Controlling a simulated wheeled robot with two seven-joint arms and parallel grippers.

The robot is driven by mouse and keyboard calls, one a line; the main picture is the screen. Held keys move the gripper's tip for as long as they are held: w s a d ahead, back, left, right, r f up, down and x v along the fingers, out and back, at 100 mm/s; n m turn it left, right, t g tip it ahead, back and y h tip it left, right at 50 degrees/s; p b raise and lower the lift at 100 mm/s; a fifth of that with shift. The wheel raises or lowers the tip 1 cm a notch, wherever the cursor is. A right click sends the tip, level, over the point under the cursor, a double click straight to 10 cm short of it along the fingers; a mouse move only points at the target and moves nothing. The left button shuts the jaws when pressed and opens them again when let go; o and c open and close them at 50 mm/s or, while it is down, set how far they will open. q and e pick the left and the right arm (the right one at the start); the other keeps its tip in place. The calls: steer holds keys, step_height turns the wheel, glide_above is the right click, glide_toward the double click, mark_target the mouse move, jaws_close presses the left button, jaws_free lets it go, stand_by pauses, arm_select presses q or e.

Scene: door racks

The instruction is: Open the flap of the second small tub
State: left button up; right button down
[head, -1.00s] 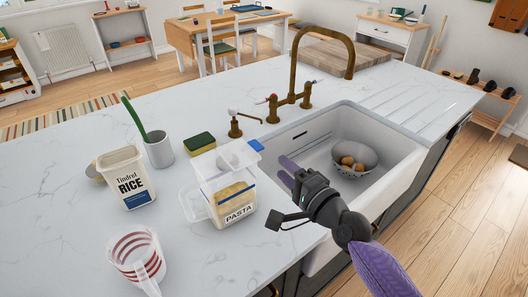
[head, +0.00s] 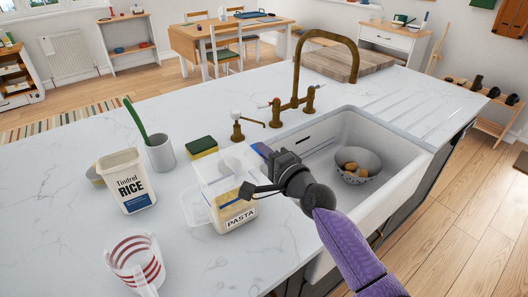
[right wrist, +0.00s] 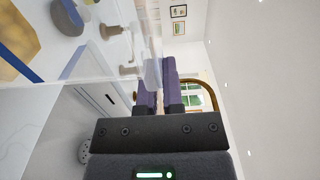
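The tub labelled PASTA (head: 238,220) is a clear tub with yellow pasta and a blue band, standing on the counter left of the sink. Its raised clear top (head: 218,168) shows above the body. My right gripper (head: 262,151) is at the upper right of this clear top, by the spot of the blue tab, which its fingers largely cover. In the right wrist view the purple fingers (right wrist: 160,90) lie close together beside a pale clear piece (right wrist: 152,73); whether they grip it I cannot tell. The clear wall with pasta (right wrist: 18,45) fills the upper left. My left gripper is not in view.
A RICE tub (head: 130,185), a striped measuring jug (head: 135,262), a grey cup (head: 160,152) and a sponge (head: 202,146) stand around the pasta tub. The sink (head: 390,180) holds a colander (head: 358,167). A brass tap (head: 297,85) rises behind.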

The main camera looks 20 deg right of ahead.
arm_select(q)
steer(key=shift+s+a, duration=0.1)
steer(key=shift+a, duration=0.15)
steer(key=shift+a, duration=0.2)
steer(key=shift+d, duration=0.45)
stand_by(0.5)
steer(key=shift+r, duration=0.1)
